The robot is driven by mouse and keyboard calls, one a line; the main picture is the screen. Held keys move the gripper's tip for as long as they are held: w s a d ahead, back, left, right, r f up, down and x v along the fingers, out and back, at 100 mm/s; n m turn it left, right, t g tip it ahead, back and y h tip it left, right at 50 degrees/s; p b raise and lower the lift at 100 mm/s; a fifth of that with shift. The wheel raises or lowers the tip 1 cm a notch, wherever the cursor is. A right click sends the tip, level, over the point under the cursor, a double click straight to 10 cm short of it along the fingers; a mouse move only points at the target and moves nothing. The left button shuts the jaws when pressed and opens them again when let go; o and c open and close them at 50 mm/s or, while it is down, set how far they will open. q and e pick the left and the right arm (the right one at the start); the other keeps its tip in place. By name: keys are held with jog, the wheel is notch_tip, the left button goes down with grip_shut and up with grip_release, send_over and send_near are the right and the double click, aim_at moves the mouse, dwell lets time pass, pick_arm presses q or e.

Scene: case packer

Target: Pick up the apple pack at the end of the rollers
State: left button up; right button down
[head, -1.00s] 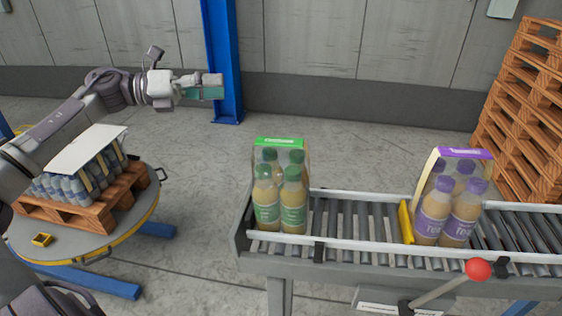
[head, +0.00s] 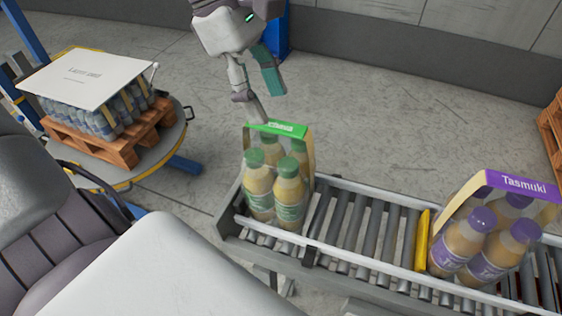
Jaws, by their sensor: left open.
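The apple pack (head: 275,190) has several bottles with green caps and green labels under a green top band. It stands upright at the left end of the roller conveyor (head: 365,232). My left gripper (head: 262,98) is open and empty, pointing down just above and behind the pack's green top. One finger is close to the band; I cannot tell if it touches. My right gripper is not in view.
A purple-capped pack (head: 487,238) stands further right on the rollers, behind a yellow stop bar (head: 422,240). A loaded wooden pallet (head: 118,146) with a white sheet (head: 88,76) sits on a round table at left. Rollers between the packs are bare.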

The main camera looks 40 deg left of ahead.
aim_at(281, 126)
pick_arm(q)
jog(key=shift+p+x, duration=0.55)
jog(key=shift+x, duration=0.5)
jog(key=p+x, duration=0.1)
jog(key=x, duration=0.2)
jog(key=shift+w+d+f, duration=0.1)
jog(key=shift+d+f, duration=0.05)
jog(key=shift+f, duration=0.05)
jog(key=shift+w+d+f, duration=0.1)
jog(key=shift+f, duration=0.2)
jog(key=c, duration=0.7)
grip_shut()
jog(key=shift+r, duration=0.15)
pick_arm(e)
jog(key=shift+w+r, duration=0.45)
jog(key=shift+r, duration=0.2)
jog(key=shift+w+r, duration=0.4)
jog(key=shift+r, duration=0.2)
